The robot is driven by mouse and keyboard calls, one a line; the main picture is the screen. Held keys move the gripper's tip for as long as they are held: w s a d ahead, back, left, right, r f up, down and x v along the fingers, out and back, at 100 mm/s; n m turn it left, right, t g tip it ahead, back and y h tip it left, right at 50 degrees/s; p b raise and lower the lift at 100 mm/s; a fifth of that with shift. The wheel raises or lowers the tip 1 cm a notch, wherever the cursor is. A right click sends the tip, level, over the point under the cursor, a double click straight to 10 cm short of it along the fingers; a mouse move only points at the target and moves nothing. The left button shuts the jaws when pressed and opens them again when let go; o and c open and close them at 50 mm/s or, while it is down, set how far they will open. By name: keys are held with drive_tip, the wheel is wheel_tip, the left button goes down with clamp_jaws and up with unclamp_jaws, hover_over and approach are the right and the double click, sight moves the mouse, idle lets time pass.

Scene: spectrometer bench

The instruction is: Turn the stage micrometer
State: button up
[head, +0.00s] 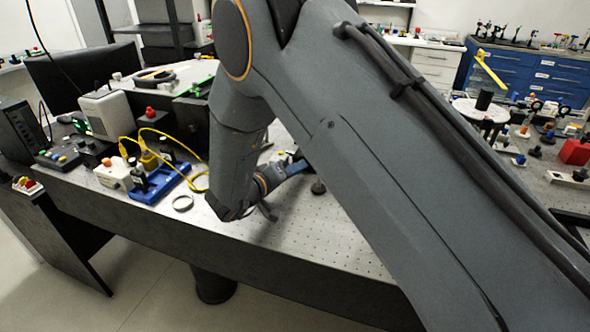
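I cannot pick out the stage micrometer for sure; my arm covers the middle of the bench. A small blue part (297,168) shows just right of my wrist. A dark round post or knob (318,187) stands close to its right.
Boxes and a control panel (58,160) fill the left end. A red block (575,151) and small optics stand at right. The front strip is mostly clear.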

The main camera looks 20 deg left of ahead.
clamp_jaws()
drive_tip(key=shift+r+m+y+p, duration=0.15)
drive_tip(key=shift+m+y+p, duration=0.3)
drive_tip(key=shift+m, duration=0.35)
drive_tip(key=shift+d+m+g+y+p, duration=0.1)
drive_tip(key=shift+m+g+y+p, duration=0.25)
drive_tip(key=shift+m+y, duration=0.7)
drive_tip(key=shift+m, duration=0.35)
drive_tip(key=o, duration=0.6)
unclamp_jaws()
drive_tip(key=shift+s, duration=0.1)
